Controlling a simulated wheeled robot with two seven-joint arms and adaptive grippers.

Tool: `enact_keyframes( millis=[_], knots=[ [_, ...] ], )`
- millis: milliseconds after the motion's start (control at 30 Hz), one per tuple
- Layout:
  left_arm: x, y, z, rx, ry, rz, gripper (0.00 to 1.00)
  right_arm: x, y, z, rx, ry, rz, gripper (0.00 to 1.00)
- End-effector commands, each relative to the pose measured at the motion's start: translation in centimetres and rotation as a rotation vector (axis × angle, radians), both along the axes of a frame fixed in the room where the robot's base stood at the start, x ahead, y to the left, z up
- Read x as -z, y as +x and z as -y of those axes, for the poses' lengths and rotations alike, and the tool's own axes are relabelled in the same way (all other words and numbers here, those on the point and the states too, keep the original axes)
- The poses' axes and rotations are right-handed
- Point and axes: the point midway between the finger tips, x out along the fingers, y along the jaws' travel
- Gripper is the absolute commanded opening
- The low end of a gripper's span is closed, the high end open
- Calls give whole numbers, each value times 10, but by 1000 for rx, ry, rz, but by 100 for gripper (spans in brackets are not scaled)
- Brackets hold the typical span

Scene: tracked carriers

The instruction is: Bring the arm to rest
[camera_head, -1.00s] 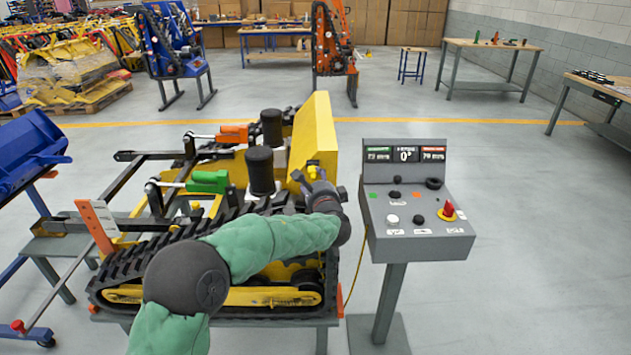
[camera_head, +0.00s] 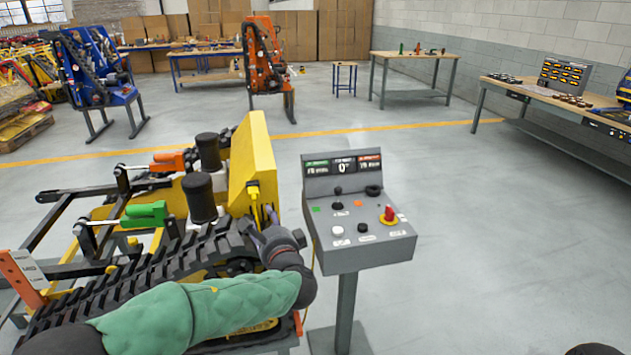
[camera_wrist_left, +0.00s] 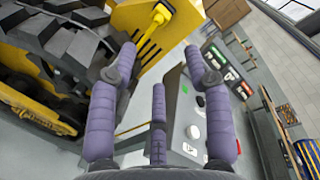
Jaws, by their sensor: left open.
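My left arm in its green sleeve comes in from the lower left in the head view. My left gripper (camera_head: 262,220) is in front of the yellow upright plate (camera_head: 256,165) of the tracked carrier (camera_head: 185,245), left of the control console (camera_head: 360,205). In the left wrist view the purple fingers (camera_wrist_left: 160,62) are spread apart with nothing between them. A yellow plug with a cable (camera_wrist_left: 150,35) shows beyond them on the yellow plate (camera_wrist_left: 185,20). Whether the gripper touches the carrier cannot be told. My right gripper is not in view.
The grey console stands close to the right of my left gripper, with a red knob (camera_head: 388,214) on its panel. Green (camera_head: 143,215) and orange (camera_head: 168,162) cylinders sit on the carrier. A workbench (camera_head: 415,60) stands at the back. Floor right of the console is clear.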

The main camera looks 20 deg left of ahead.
Motion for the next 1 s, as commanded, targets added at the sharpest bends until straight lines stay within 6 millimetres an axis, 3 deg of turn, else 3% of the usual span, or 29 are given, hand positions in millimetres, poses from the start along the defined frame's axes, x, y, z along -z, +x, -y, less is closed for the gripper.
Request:
enact_keyframes(
  millis=[133,233,433,567,700,833,1000],
  knots=[
    [8,0,1,2,-14,-22,50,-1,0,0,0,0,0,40],
    [38,1,4,5,-71,-98,50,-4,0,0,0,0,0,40],
    [152,-19,26,3,-324,-382,50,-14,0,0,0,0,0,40],
    [226,-52,53,-23,-538,-566,50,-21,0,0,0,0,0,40],
    [294,-100,92,-88,-802,-738,50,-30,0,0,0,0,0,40],
    [337,-146,133,-185,-1060,-845,50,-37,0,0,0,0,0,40],
    [371,-194,183,-366,-1383,-892,50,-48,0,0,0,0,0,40]
  ],
)
